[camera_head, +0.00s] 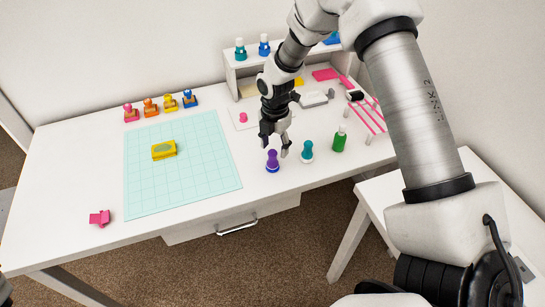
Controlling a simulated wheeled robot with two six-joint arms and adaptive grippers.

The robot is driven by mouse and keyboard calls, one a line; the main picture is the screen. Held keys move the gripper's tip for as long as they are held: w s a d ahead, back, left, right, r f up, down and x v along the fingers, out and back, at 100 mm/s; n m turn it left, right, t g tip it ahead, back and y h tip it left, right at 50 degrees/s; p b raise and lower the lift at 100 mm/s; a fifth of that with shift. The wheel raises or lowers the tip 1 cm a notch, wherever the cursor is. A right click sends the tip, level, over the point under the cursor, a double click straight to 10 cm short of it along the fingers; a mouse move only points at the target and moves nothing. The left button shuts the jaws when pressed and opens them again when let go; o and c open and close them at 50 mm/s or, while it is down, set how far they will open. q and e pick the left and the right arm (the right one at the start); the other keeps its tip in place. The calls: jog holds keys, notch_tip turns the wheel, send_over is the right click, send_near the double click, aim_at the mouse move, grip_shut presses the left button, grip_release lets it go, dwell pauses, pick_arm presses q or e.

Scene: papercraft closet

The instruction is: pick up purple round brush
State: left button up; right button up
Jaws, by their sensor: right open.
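The purple round brush (272,161) stands upright on the white table (80,170), right of the cutting mat, near the table's front. My right gripper (274,153) is open and points down just above and around the top of the brush. Whether its fingers touch the brush cannot be told. A similar teal brush (307,152) stands a little to the right.
A green bottle (339,140) stands right of the teal brush, beside a pink-striped rack (366,117). The teal mat (190,190) bears a yellow punch (164,150). Several stamps (170,104) line the back left. A white shelf (240,70) stands behind. A pink item (100,217) lies front left.

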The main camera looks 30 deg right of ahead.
aim_at(272, 151)
jog(key=f, duration=0.2)
jog(key=w+f, duration=0.1)
jog(key=f, duration=0.1)
jog(key=shift+a+f, duration=0.15)
jog(key=shift+f, duration=0.2)
jog(key=shift+s+r, duration=0.2)
jog(key=shift+s, duration=0.1)
jog(key=c, duration=1)
pick_arm(q)
jog(key=shift+w+r, duration=0.15)
jog(key=shift+w, duration=0.25)
pick_arm(e)
jog(key=shift+c, duration=0.2)
jog(key=shift+r, duration=0.1)
